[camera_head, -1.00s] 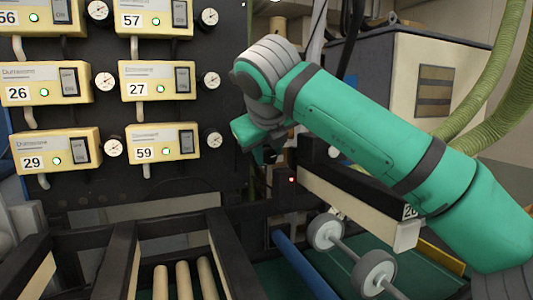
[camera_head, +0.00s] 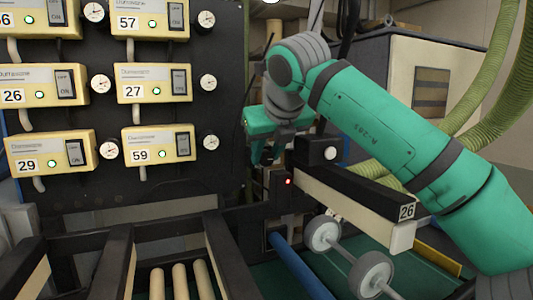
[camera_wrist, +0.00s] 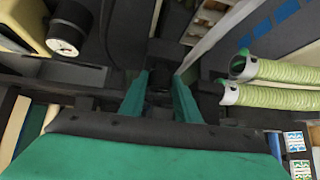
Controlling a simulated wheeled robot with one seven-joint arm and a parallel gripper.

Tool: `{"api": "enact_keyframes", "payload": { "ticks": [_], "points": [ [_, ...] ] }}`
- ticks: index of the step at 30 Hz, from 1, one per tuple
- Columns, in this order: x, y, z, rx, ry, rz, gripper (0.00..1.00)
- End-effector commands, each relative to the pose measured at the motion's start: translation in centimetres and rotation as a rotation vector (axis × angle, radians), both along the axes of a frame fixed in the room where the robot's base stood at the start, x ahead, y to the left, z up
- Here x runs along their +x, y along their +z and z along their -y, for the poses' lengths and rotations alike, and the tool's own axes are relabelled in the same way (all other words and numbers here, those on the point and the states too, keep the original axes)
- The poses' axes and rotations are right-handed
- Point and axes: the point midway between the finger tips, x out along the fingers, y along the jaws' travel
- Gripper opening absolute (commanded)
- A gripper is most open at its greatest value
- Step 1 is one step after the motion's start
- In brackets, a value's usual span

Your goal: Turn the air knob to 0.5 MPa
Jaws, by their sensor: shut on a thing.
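My gripper (camera_head: 265,156) points down beside the right edge of the dark gauge panel, above a dark post with a red light. In the wrist view its two green fingers (camera_wrist: 160,80) are closed in on a small dark part (camera_wrist: 160,86), which looks like the air knob. Its outline is hard to tell from the dark background. A round white dial (camera_head: 330,153) sits on a dark block to the right of the gripper. Its reading is too small to make out.
Yellow numbered boxes, such as box 59 (camera_head: 158,146), and small gauges (camera_head: 211,142) fill the panel at left. A dark-topped beam marked 26 (camera_head: 407,211) and rollers (camera_head: 322,233) lie below. Green hoses (camera_wrist: 280,82) hang at right.

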Motion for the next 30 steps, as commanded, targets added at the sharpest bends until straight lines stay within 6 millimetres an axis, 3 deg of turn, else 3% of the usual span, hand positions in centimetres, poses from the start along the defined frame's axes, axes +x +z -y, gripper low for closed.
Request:
{"api": "enact_keyframes", "payload": {
  "ticks": [2, 3, 5, 21, 30],
  "points": [
    [0.0, -0.2, 0.1, -0.002, -0.002, -0.004, 0.07],
    [0.0, -0.2, 0.1, -0.002, -0.002, -0.004, 0.39],
    [0.0, -0.2, 0.1, -0.001, -0.002, -0.004, 0.48],
    [0.0, 0.2, 0.2, -0.002, -0.002, 0.001, 0.48],
    [-0.8, 2.1, 0.1, -0.003, 0.003, 0.001, 0.48]
  ]
}}
